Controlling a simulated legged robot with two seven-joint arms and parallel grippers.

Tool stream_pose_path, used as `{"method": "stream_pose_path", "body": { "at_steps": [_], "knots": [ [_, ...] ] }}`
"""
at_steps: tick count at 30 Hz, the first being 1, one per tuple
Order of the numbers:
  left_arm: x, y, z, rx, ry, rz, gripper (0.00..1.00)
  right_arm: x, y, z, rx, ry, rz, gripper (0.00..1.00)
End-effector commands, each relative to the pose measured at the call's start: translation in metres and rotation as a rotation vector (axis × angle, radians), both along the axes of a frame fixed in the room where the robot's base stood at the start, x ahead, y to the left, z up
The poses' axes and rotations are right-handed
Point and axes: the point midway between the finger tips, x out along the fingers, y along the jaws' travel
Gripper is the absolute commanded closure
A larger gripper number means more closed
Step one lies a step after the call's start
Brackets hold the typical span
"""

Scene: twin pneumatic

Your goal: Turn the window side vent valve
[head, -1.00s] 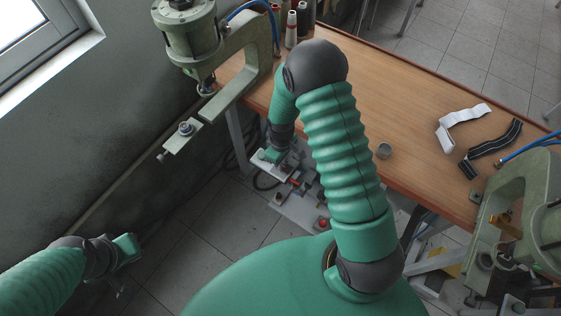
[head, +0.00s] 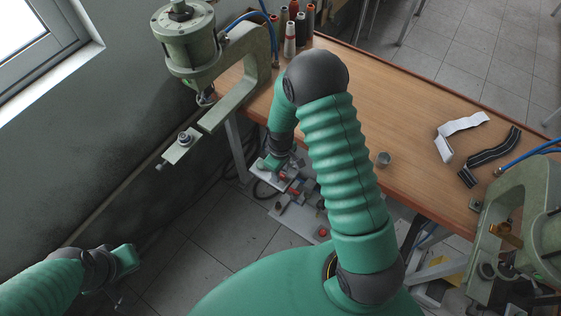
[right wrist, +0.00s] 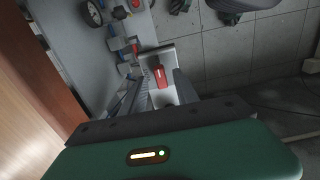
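My right gripper (head: 272,166) reaches down past the table's near-left edge, over the pneumatic fittings below; its fingers are small and partly hidden in the head view. In the right wrist view two grey fingers (right wrist: 160,92) stand apart, with a pale gap between them. A red lever (right wrist: 160,76), apparently a valve handle, shows just beyond that gap on a pale block; I cannot tell whether the fingers touch it. Red parts (head: 294,189) also show beside the gripper in the head view. My left gripper (head: 118,290) hangs at the lower left, its fingers too dim to read.
A green press (head: 190,45) stands by the window at upper left, another (head: 530,215) at right. A gauge (right wrist: 94,13) and fittings crowd the wrist view's upper left. Floor at left is clear.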

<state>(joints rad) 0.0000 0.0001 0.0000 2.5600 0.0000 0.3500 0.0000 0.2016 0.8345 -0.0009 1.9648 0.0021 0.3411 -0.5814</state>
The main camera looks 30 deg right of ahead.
Motion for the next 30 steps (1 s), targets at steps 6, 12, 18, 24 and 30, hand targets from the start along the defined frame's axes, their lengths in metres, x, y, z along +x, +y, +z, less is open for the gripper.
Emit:
{"method": "stream_pose_path", "body": {
  "at_steps": [6, 12, 18, 24, 30],
  "knots": [
    [0.000, 0.000, -0.003, 0.000, 0.000, 0.000, 1.00, 0.002, -0.001, 0.054, -0.001, -0.008, -0.001, 0.64],
    [0.000, 0.000, -0.004, 0.000, 0.000, 0.000, 1.00, 0.002, -0.002, 0.113, -0.001, -0.008, -0.002, 0.64],
    [0.000, 0.000, -0.005, 0.000, 0.000, 0.000, 1.00, 0.002, -0.002, 0.151, 0.000, -0.003, -0.002, 0.64],
    [0.000, 0.000, -0.005, 0.000, 0.000, 0.000, 1.00, 0.001, -0.002, 0.160, 0.000, 0.000, -0.001, 0.64],
    [0.000, 0.000, -0.005, 0.000, 0.000, 0.000, 1.00, 0.001, -0.002, 0.160, 0.000, 0.000, -0.001, 0.64]
  ]
}}
